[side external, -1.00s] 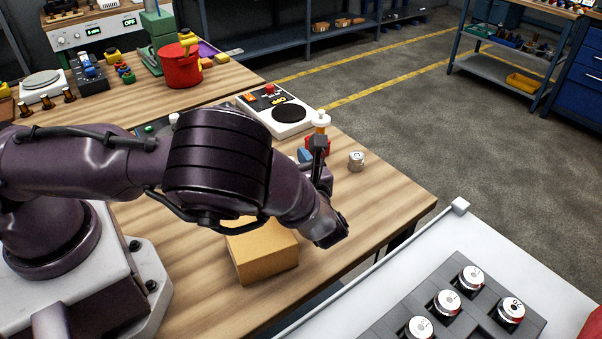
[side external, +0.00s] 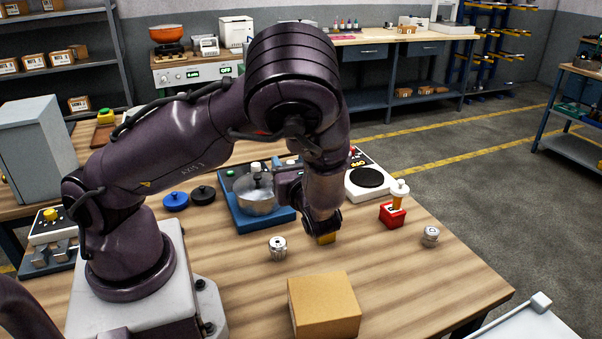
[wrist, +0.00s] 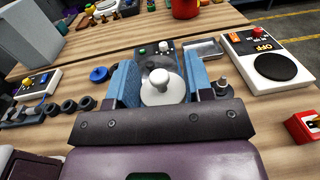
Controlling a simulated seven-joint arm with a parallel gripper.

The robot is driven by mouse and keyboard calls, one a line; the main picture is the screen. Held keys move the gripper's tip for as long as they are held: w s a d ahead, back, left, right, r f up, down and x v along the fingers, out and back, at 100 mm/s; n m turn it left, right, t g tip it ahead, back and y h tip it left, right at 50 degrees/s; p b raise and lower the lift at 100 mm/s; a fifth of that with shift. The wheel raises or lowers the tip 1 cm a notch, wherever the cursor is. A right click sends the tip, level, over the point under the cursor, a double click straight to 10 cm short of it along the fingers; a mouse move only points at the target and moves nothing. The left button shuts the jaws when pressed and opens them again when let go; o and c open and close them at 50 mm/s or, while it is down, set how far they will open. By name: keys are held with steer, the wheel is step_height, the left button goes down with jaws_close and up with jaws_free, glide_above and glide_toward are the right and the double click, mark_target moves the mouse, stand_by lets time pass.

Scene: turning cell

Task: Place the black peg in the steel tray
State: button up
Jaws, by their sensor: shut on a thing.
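The steel tray (wrist: 203,50) shows in the wrist view, shallow, beyond and right of the fingers. My arm hides it in the side view.
A silver pot (side external: 257,196) stands on a blue stove (side external: 240,216), left of my gripper. A metal weight (side external: 278,248) and cardboard box (side external: 323,305) are near.

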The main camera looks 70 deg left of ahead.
steer(key=w+a+m+t, duration=0.2)
steer(key=a+t, duration=0.1)
steer(key=a, duration=1.3)
steer(key=shift+h, duration=0.3)
steer(key=shift+w+a+f, duration=1.55)
steer(key=shift+w+f, duration=0.3)
steer(key=shift+f, duration=0.45)
steer(key=shift+w+a+f, duration=1.55)
steer(key=shift+w+f, duration=0.25)
steer(key=shift+f, duration=0.45)
steer(key=shift+w+a+f, duration=1.55)
steer(key=shift+w+f, duration=0.3)
steer(key=shift+f, duration=0.45)
steer(key=o, duration=1)
steer(key=shift+f, duration=0.15)
steer(key=shift+o, duration=0.2)
